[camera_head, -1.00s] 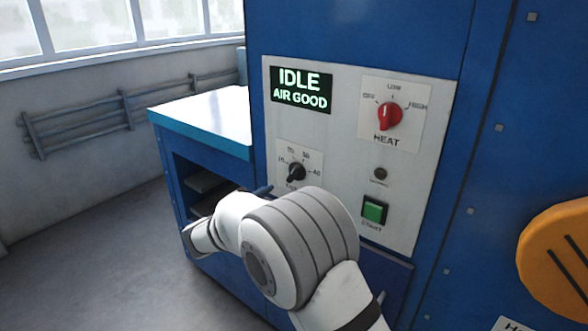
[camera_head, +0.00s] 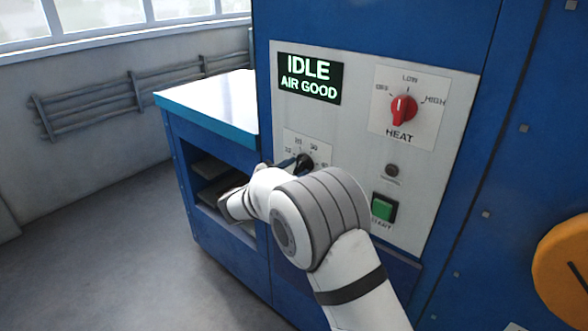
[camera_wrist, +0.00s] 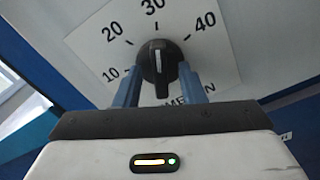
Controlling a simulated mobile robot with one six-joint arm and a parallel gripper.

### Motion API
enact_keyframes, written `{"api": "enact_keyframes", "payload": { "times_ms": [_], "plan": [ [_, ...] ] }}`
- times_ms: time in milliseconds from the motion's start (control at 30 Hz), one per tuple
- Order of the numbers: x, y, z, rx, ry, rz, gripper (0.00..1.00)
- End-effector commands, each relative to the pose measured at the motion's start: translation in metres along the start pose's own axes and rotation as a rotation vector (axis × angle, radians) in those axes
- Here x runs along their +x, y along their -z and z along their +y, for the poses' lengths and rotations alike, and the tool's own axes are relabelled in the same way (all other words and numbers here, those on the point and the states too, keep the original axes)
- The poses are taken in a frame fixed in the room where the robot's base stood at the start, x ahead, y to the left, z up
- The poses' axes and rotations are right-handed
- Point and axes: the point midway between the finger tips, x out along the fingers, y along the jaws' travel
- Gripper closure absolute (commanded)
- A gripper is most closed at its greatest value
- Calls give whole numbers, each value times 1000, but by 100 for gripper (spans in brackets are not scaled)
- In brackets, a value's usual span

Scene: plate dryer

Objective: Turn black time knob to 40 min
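The black time knob (camera_wrist: 160,62) is on a white dial plate in the wrist view, with 10, 20, 30 and 40 marked around it. Its white pointer line points up at 30. My gripper (camera_wrist: 160,72) is open, with one blue finger on each side of the knob's lower half. I cannot tell whether the fingers touch it. In the head view the knob (camera_head: 304,163) shows on the blue machine's panel, with my gripper (camera_head: 287,163) close at its left. My arm hides the lower part of the dial.
The panel (camera_head: 350,142) also bears a display (camera_head: 310,79) reading IDLE, AIR GOOD, a red heat knob (camera_head: 403,109), a small dark round part (camera_head: 391,170) and a green start button (camera_head: 383,208). A blue-edged table (camera_head: 215,100) stands left of the panel.

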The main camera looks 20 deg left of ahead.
Motion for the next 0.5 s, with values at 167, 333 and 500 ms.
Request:
{"api": "enact_keyframes", "payload": {
  "times_ms": [167,333,500],
  "plan": [
    [0,0,0,0,0,0,64],
    [0,0,0,0,0,0,77],
    [0,0,0,0,0,0,91]
  ]
}}
